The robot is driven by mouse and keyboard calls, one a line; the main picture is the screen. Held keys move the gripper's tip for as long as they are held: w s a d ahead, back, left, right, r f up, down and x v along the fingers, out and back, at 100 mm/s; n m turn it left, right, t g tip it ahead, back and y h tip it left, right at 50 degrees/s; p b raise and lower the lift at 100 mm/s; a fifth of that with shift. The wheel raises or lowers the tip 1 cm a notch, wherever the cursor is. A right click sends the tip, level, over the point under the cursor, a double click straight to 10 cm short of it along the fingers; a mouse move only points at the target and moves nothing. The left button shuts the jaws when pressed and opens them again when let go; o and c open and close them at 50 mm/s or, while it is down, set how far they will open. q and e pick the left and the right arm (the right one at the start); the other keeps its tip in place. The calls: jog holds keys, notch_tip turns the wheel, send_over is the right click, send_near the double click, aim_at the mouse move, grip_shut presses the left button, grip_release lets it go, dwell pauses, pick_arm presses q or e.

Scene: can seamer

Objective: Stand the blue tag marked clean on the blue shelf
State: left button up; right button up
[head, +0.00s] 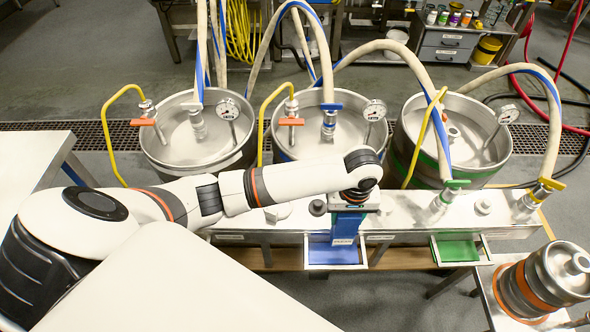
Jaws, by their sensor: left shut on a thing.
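My left gripper (347,208) points down from the end of my left arm, over the front of the steel bench. It is shut on the blue tag (345,227), which hangs below it, roughly upright. A small pale mark shows low on the tag, too small to read. The blue shelf (325,257) juts from the bench front directly below the tag. The tag hides part of the shelf's back, and I cannot tell whether its lower edge touches the shelf. My right gripper is not in view.
A green shelf (458,249) is farther right on the same bench (400,213). Several steel kegs with hoses and gauges stand behind, close to my arm. A small keg (560,270) stands at lower right. A white table (35,160) is at left.

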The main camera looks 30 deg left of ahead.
aim_at(339, 235)
pick_arm(q)
jog(key=f, duration=0.6)
jog(key=shift+s+a, duration=0.1)
jog(key=shift+a, duration=0.2)
jog(key=shift+f+b, duration=0.45)
jog(key=shift+f, duration=1.65)
jog(key=shift+s+f, duration=0.1)
jog(key=o, duration=1.3)
jog(key=shift+c, duration=0.2)
notch_tip(339, 235, up, 12)
jog(key=shift+r+p, duration=0.15)
jog(key=shift+p, duration=0.5)
